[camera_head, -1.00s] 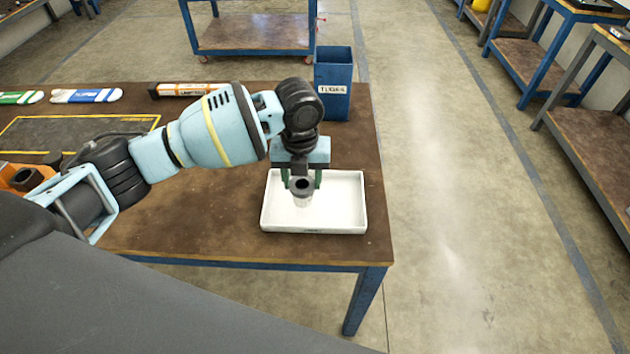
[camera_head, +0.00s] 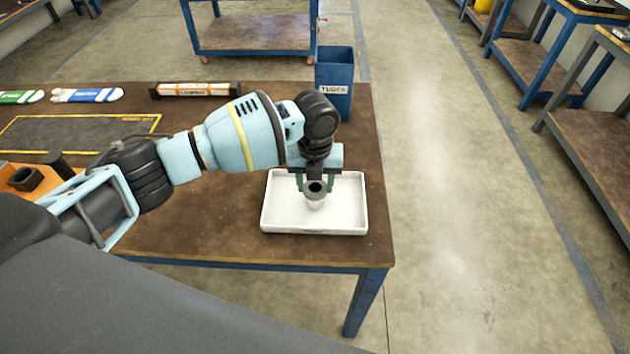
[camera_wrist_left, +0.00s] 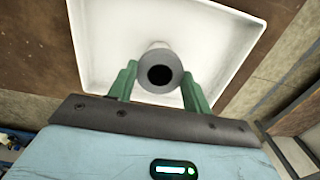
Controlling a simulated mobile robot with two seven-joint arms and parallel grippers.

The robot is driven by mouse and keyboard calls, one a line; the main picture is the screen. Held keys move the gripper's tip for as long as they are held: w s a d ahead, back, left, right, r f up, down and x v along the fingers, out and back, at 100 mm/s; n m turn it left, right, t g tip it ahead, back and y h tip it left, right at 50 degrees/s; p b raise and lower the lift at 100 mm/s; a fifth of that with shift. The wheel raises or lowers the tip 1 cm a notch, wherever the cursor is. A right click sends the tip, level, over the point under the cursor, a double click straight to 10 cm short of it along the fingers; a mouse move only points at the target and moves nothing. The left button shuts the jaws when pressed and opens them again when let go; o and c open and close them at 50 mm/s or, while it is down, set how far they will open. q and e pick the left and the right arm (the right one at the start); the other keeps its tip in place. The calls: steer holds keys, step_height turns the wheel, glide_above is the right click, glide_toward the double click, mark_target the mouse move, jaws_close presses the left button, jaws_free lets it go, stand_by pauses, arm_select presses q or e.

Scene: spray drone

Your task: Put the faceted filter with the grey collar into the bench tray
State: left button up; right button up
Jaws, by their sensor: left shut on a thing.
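The faceted filter with the grey collar (camera_head: 315,197) is held upright over the white bench tray (camera_head: 350,224). My left gripper (camera_head: 316,186) is shut on it; in the left wrist view my left gripper's green fingers (camera_wrist_left: 158,85) stand on either side of the collar. There the filter (camera_wrist_left: 160,58) shows its dark round opening, with the tray (camera_wrist_left: 100,30) beyond it. I cannot tell whether the filter's bottom touches the tray floor. The tray holds nothing else that I can see. My right gripper is not in view.
A blue bin labelled TUBES (camera_head: 334,85) stands behind the tray. A dark mat with a yellow outline (camera_head: 75,133) and an orange holder (camera_head: 40,181) lie on the left. Packets and a boxed tube (camera_head: 195,90) line the back. The bench's right edge is close to the tray.

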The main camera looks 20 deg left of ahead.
mark_target(315, 188)
arm_select(q)
steer(key=shift+f, duration=0.1)
steer(key=shift+f, duration=0.1)
steer(key=o, duration=1)
steer(key=shift+c, duration=0.2)
step_height(315, 188, up, 12)
steer(key=shift+r, duration=0.2)
